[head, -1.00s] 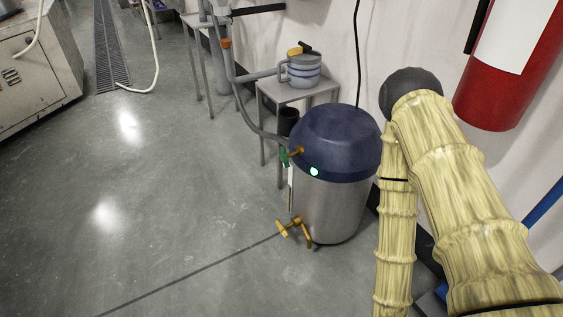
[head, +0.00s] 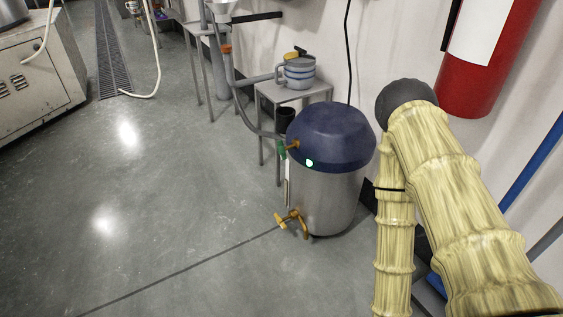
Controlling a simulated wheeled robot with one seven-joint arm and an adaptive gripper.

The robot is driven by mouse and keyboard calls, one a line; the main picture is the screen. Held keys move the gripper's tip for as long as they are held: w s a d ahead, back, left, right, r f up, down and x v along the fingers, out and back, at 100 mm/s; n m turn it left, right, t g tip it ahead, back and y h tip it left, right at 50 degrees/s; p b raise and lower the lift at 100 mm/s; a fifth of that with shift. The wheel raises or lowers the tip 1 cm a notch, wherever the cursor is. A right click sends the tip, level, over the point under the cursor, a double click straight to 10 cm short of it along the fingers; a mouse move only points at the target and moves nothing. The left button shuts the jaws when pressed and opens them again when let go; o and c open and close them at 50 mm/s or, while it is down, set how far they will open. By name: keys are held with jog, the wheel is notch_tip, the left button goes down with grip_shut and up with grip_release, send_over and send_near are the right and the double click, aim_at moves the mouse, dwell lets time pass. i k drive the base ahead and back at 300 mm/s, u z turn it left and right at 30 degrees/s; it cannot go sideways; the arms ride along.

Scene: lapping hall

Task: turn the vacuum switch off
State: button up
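The vacuum (head: 325,195) is a steel drum with a dark blue domed lid (head: 330,132), upright on the floor right of the picture's middle. A small round green-white lit spot (head: 309,162) shows on the lid's lower rim, facing me. I cannot tell whether it is the switch itself or a lamp. A grey hose (head: 246,112) joins the lid at an orange fitting (head: 293,145), with a green piece (head: 282,151) beside it. My yellow-sleeved arm is folded at the right, beside the vacuum and apart from the lit spot. My gripper is out of the picture.
A small grey table (head: 290,92) with a striped pot (head: 299,72) stands behind the vacuum. A red fire extinguisher (head: 487,75) hangs on the wall. A beige cabinet (head: 45,85) stands far left. The floor left of the vacuum is clear; orange feet (head: 291,221) stick out there.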

aim_at(280, 149)
jog(key=k, duration=0.2)
jog(key=u, duration=0.95)
jog(key=i, duration=0.55)
jog(key=z, duration=1.15)
